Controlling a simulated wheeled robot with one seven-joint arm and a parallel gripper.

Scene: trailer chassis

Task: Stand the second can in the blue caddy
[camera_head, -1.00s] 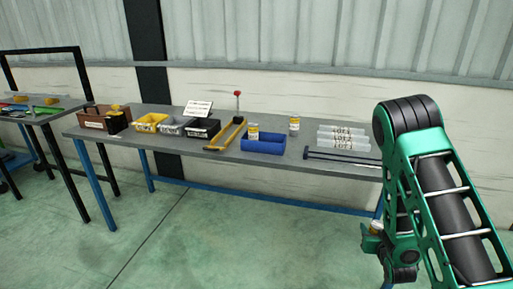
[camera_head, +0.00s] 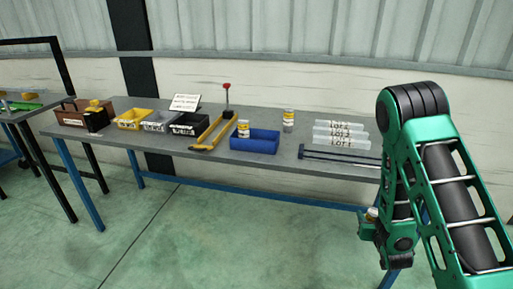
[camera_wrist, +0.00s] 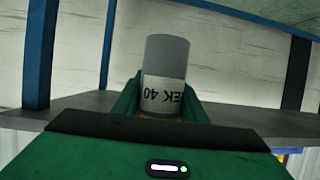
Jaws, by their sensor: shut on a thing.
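My gripper (camera_head: 368,224) is low at the right of the head view, in front of the table's front edge and below its top. It is shut on a can (camera_head: 371,214). In the wrist view the held can (camera_wrist: 165,75) has a grey end and a white label reading "EK 40", upside down in the picture, between the green fingers. The blue caddy (camera_head: 262,146) stands on the table, left of my gripper. One can (camera_head: 243,129) with a white and yellow label stands in its left part. Another can (camera_head: 289,119) stands on the table behind the caddy's right end.
The grey table (camera_head: 225,168) also holds clear tubes (camera_head: 340,134), a dark long-handled tool (camera_head: 335,157), a yellow tool (camera_head: 212,134), a black bin (camera_head: 187,124), a grey bin (camera_head: 159,121), a yellow bin (camera_head: 134,119) and a brown box (camera_head: 83,118). A red-topped post (camera_head: 227,95) stands behind.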

